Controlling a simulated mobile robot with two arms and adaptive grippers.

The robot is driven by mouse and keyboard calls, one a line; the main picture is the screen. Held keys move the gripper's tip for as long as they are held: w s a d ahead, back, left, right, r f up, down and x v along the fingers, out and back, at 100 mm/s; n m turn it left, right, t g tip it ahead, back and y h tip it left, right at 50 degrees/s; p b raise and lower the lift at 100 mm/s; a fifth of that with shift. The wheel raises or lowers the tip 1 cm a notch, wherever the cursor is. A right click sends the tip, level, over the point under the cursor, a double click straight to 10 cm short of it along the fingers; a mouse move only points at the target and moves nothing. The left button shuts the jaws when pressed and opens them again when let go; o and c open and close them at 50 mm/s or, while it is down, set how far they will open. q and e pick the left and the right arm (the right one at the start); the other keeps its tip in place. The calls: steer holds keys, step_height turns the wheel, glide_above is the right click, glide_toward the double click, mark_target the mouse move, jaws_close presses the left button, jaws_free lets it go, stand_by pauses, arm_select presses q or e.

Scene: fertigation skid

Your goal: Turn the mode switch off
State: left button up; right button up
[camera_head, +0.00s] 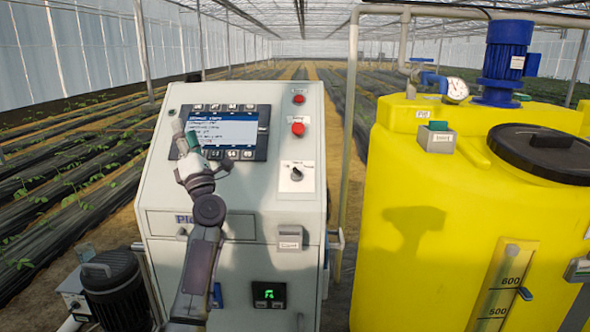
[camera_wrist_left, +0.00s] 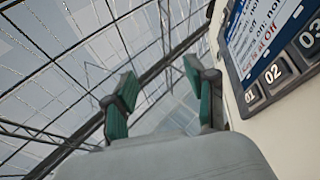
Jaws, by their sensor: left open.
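The mode switch (camera_head: 296,174) is a small dark knob on a light plate on the front of the grey control cabinet (camera_head: 165,150), right of and below the screen. I cannot read the marks around it. My left gripper (camera_head: 185,133) is in front of the left part of the screen (camera_head: 232,131), up and to the left of the switch, and apart from it. In the left wrist view its two green-padded fingers (camera_wrist_left: 160,95) are spread with nothing between them. The screen's edge and numbered buttons show at the right there. My right gripper is not in view.
Two red buttons (camera_head: 297,129) sit above the switch. A small grey box (camera_head: 290,238) juts out below it. A yellow tank (camera_head: 405,200) with a blue pump stands to the right, past a vertical pipe (camera_head: 350,130). A dark motor (camera_head: 112,285) is at lower left.

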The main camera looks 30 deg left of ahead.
arm_select(q)
steer(key=d+m+t+h, duration=0.6)
steer(key=m+h, duration=0.5)
steer(key=m, duration=0.6)
steer(key=d+m+t+h, duration=0.4)
steer(key=m+t+h, duration=0.3)
steer(key=m+h, duration=0.65)
steer(key=m+g+h+p, duration=0.15)
steer(key=m+g, duration=0.55)
steer(key=m, duration=0.8)
glide_toward(296, 171)
steer(key=shift+h, duration=0.3)
steer(key=w+p, duration=0.1)
steer(key=w, duration=0.2)
steer(key=w+p, duration=0.1)
steer(key=w, duration=0.2)
steer(key=w+d+p, duration=0.1)
steer(key=w+p, duration=0.1)
steer(key=w, duration=0.1)
steer(key=shift+w, duration=0.25)
steer(key=shift+w+d+f, duration=0.1)
steer(key=shift+w+f, duration=0.05)
steer(key=shift+w, duration=0.4)
